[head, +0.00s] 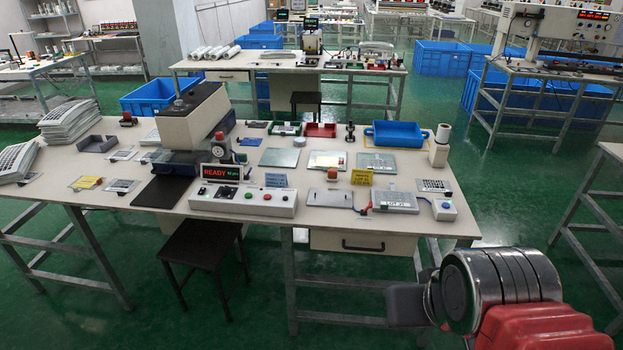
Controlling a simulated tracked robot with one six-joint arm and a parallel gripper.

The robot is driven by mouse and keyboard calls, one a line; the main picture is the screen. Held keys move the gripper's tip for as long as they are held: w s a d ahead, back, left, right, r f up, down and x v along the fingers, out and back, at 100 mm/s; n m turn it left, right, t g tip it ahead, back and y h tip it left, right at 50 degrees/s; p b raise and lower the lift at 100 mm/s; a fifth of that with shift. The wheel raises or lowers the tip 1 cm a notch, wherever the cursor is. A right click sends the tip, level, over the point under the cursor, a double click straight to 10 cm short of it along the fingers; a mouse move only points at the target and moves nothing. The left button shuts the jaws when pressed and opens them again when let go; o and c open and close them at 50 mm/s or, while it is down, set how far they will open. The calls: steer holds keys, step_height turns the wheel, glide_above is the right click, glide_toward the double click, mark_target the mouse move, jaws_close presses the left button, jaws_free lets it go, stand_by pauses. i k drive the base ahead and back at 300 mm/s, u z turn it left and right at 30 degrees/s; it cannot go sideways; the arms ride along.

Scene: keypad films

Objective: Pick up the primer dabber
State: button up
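I cannot tell for sure which small item is the primer dabber. A small dark upright item with a knobbed top (350,131) stands at the back of the near table, left of the blue tray. A small red-tipped tool (365,208) lies near the front edge, beside the grey lot plate (395,202). My gripper (407,303) shows in part as a dark grey block at the lower right, in front of the table and apart from everything on it. Its fingertips are not clear, so its opening cannot be told.
The near table (275,215) is crowded: a press (195,118), a control box with a READY display (243,200), a blue tray (394,134), a white roll (440,146), a yellow sign (361,177) and several plates. A stool (205,245) stands in front. Green floor is clear at right.

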mark_target(332, 174)
steer(key=u, duration=0.65)
steer(key=i, duration=1.5)
